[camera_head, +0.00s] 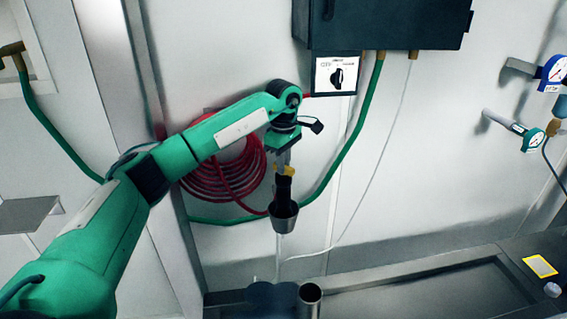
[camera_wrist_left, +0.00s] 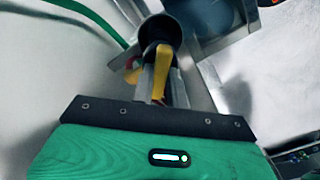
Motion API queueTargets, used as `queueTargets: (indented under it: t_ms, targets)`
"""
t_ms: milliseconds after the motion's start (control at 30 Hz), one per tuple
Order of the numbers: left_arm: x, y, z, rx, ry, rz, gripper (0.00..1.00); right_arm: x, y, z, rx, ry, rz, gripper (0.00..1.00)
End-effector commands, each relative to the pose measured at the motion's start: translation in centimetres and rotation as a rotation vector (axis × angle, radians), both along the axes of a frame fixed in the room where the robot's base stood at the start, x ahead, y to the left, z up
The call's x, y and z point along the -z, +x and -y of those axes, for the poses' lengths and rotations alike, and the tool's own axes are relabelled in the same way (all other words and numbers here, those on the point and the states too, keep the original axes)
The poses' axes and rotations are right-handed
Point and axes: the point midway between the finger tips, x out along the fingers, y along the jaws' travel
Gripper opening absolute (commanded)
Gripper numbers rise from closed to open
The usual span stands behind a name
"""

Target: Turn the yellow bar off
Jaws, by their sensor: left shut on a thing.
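The yellow bar (camera_head: 289,170) shows as a small yellow piece at the top of a dark valve body, above a grey metal cup (camera_head: 284,212). My left gripper (camera_head: 283,163) points down at it from above. In the left wrist view, the yellow bar (camera_wrist_left: 161,68) lies between my left gripper's fingers (camera_wrist_left: 160,92), which are shut on it. A dark round body (camera_wrist_left: 161,30) sits just beyond the fingertips. Part of the bar is hidden by the fingers. My right gripper is not in view.
A white panel with a black knob (camera_head: 337,78) hangs under a dark cabinet (camera_head: 385,25). A coiled red hose (camera_head: 215,182) and a green hose (camera_head: 350,150) run on the wall near my left arm. A metal cylinder (camera_head: 310,294) stands below. Gauges (camera_head: 533,141) are at right.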

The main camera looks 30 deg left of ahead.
Motion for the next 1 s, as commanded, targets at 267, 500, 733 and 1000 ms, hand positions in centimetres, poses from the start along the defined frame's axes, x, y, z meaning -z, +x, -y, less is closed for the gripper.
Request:
queueTargets:
  t_ms: [267,500,733,1000]
  targets:
    - [-0.1,0.0,0.0,0.000,0.000,0.001,0.17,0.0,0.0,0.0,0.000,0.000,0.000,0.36]
    - [0.0,0.0,0.0,0.000,0.000,0.001,0.37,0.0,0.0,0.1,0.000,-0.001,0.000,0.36]
    - [-0.4,0.0,0.0,0.000,0.000,0.002,0.37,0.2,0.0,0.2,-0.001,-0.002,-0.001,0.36]
    - [-4.7,0.1,0.0,0.000,-0.001,0.006,0.37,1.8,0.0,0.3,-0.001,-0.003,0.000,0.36]
